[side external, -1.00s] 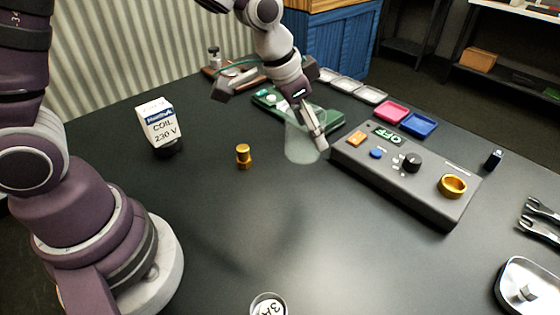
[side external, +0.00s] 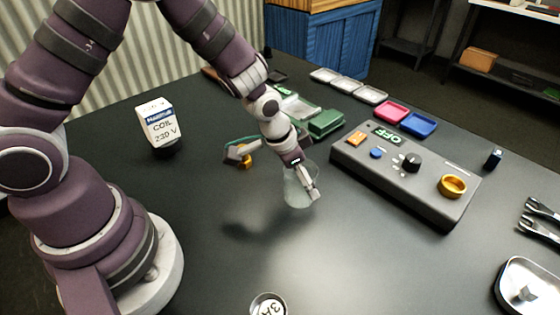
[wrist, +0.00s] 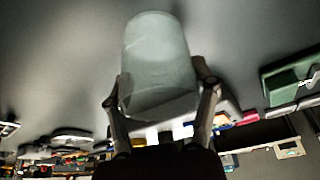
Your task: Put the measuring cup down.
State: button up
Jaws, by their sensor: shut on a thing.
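The measuring cup (side external: 298,188) is a clear, greenish cup held by my gripper (side external: 312,190) in the middle of the table, in the side external view. A dark shadow lies on the table to its lower left, so it appears to be a little above the surface. In the wrist view the cup (wrist: 158,65) fills the upper middle, with the fingers of my gripper (wrist: 162,100) on either side of it. My gripper is shut on the cup. The cup's contents, if any, cannot be made out.
The grey control box (side external: 405,178) with an OFF display stands to the right. A green device (side external: 325,123) is behind. The dark table (side external: 340,265) in front is mostly clear.

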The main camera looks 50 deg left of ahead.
jog(key=o, duration=1)
jog(key=v, duration=1.2)
jog(key=s+a+r+n+t+y, duration=0.1)
jog(key=s+a+r+n, duration=0.3)
jog(key=s+r, duration=0.3)
jog(key=s+a, duration=0.1)
jog(key=s, duration=0.2)
jog(key=shift+a+r+y, duration=0.25)
jog(key=shift+y, duration=0.15)
